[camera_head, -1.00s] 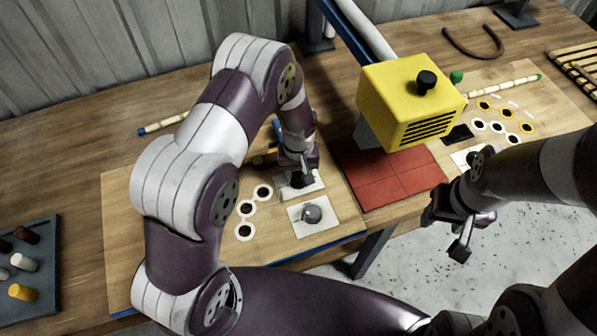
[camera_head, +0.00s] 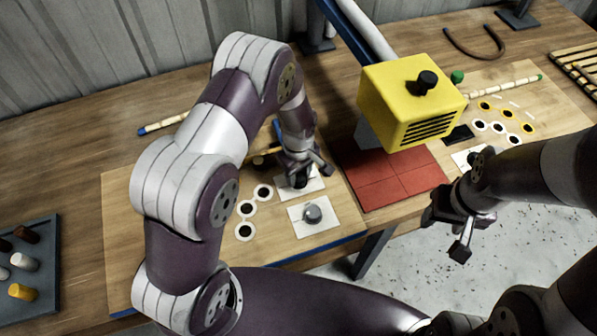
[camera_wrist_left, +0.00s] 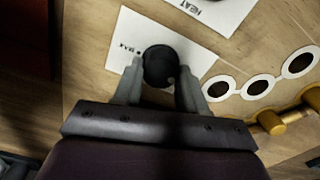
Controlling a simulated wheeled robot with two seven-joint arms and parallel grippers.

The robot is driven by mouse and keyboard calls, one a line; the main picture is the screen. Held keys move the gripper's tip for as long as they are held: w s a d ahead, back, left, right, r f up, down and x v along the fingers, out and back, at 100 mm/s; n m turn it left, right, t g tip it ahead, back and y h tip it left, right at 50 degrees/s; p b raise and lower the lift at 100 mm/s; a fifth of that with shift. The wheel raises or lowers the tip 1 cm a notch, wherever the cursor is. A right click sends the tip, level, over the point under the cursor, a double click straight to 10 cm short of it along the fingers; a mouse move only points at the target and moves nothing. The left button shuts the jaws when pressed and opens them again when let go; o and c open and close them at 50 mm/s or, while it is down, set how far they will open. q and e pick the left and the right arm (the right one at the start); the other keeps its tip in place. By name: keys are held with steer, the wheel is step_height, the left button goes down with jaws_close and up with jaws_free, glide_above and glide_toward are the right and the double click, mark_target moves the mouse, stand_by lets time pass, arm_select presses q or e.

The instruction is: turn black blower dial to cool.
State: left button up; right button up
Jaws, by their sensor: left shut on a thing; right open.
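The black dial (camera_wrist_left: 160,65) stands on a white card (camera_wrist_left: 125,52) with a "MAX" label and a dot mark beside it in the left wrist view. My left gripper (camera_wrist_left: 158,88) is shut on the black dial, a finger on either side. In the head view my left gripper (camera_head: 302,178) is over the rear white card on the board, largely hiding the dial. The dial's pointer direction and any cool mark cannot be made out. My right gripper (camera_head: 463,230) is open and empty, above the floor beyond the table's front edge.
A grey dial (camera_head: 313,214) sits on the front white card; a card reading "HEAT" (camera_wrist_left: 215,12) shows in the wrist view. White rings (camera_head: 246,208) lie left. The yellow blower box (camera_head: 408,100) with a black knob overhangs a red tiled pad (camera_head: 385,178). A peg tray (camera_head: 35,270) is far left.

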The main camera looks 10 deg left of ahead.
mark_target(299, 175)
arm_select(q)
steer(key=shift+w+r, duration=0.15)
steer(key=o, duration=1.1)
steer(key=shift+c, duration=0.2)
step_height(299, 175, up, 13)
steer(key=b, duration=0.2)
steer(key=shift+f, duration=0.2)
steer(key=s+a+r+m, duration=0.1)
steer(key=s+a+m, duration=0.1)
steer(key=s+m, duration=0.3)
steer(key=s+a+r+m+t, duration=0.1)
steer(key=s+a+r+m, duration=0.1)
steer(key=s+m, duration=0.3)
steer(key=s+a, duration=0.1)
steer(key=s, duration=0.3)
steer(key=shift+a, duration=0.35)
